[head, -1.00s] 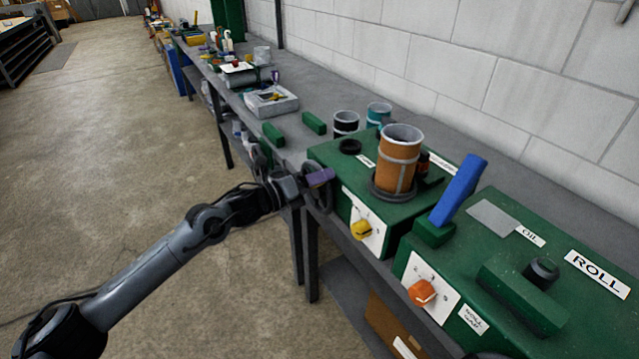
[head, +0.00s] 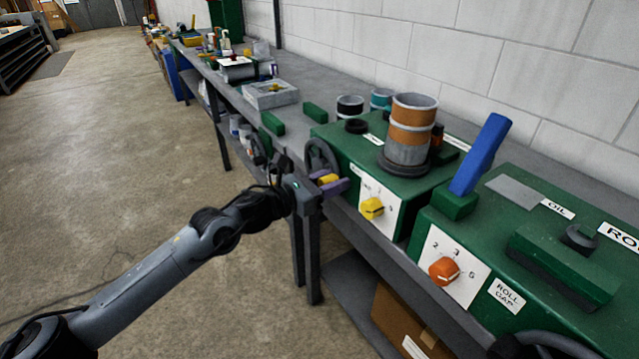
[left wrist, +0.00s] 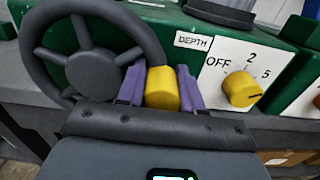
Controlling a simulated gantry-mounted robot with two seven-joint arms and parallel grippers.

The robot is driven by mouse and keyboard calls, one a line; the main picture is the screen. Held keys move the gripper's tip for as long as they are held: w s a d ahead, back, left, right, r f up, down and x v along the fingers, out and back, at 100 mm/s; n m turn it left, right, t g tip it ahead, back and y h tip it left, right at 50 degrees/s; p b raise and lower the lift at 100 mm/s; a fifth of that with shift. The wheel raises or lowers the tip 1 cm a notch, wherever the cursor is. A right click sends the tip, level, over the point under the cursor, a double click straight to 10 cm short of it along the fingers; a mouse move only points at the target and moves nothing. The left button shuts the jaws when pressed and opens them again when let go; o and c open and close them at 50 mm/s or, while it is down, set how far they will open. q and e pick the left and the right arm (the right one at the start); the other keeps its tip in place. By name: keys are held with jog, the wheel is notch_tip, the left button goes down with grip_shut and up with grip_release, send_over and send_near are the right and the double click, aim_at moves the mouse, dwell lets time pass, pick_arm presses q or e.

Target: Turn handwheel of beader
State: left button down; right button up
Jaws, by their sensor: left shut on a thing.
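The green beader box (head: 342,141) stands on the bench with its dark spoked handwheel (head: 310,152) on the near left side. The handwheel (left wrist: 125,20) fills the upper left of the left wrist view. My left gripper (head: 328,183) has purple fingers shut on the yellow handle (left wrist: 162,88) by the wheel's rim. The handle shows between the fingers in the head view too. A white panel right of the wheel, marked DEPTH, carries a yellow knob (head: 372,208), apart from my gripper. An orange and grey cylinder (head: 411,138) stands on the beader. My right gripper is not in view.
A second green machine (head: 478,233) with an orange knob (head: 444,270) and blue lever (head: 481,155) stands close on the right. A grey tray (head: 270,96) and small items lie farther along the bench. The floor at left is clear.

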pick_arm(q)
jog(key=shift+f+m+b, duration=0.5)
jog(key=shift+m, duration=0.3)
jog(key=shift+f, duration=0.1)
jog(key=c, duration=1)
grip_release()
jog(key=shift+s+a, duration=0.35)
jog(key=shift+a, duration=0.2)
jog(key=p+v, duration=0.3)
jog(key=v, duration=0.6)
jog(key=shift+s+a, duration=0.15)
jog(key=shift+s, duration=0.1)
